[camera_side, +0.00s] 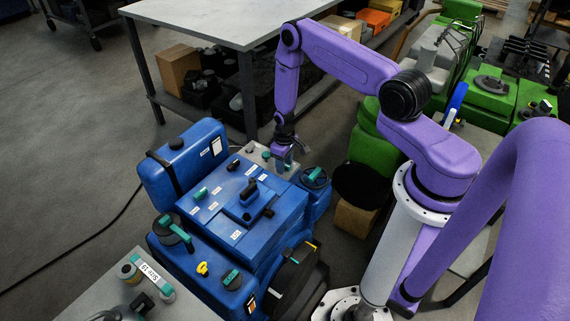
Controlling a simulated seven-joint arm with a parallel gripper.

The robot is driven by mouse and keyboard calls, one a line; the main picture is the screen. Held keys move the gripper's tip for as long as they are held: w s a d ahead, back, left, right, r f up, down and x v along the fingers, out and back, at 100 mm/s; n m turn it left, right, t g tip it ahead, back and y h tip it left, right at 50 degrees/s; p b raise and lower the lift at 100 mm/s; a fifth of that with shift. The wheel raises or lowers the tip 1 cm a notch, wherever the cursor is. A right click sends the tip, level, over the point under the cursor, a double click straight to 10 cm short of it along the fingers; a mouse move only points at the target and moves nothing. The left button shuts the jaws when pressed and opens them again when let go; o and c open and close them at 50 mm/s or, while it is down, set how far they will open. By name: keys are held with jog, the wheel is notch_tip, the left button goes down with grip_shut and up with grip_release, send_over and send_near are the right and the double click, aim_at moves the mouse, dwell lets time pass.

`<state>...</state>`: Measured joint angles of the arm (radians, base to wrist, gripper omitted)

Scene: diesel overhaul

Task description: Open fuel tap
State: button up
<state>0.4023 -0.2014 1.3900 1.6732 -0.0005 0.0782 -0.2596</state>
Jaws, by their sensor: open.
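The blue diesel engine (250,215) stands in the middle of the picture, with a blue tank (180,170) on its left side. Several teal handles are on it, including one on top (200,194), one at the right end (315,174) and one at the front (232,280). I cannot tell which of these, if any, is the fuel tap. My gripper (283,164) points down at the far edge of the engine, by a grey plate (255,151) with small teal parts. Its jaws are open, small and partly unclear. I cannot tell whether they touch anything.
A grey-topped workbench (215,22) stands behind the engine, with boxes on its lower shelf. A bench corner (100,292) with loose parts is at the front left. Green machinery (487,92) stands at the right.

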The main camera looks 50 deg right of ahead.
jog(key=shift+r, duration=2.65)
jog(key=shift+r, duration=2)
jog(key=s+a+r+n, duration=0.3)
jog(key=a+r, duration=0.5)
jog(key=r, duration=0.1)
jog(key=s+a+r+n, duration=0.3)
jog(key=s+a+r, duration=0.1)
jog(key=a+r, duration=0.55)
jog(key=s+r+n, duration=0.3)
jog(key=s+r, duration=0.2)
jog(key=s, duration=0.6)
jog(key=s+r+n, duration=0.3)
jog(key=s+r, duration=0.3)
jog(key=s, duration=0.5)
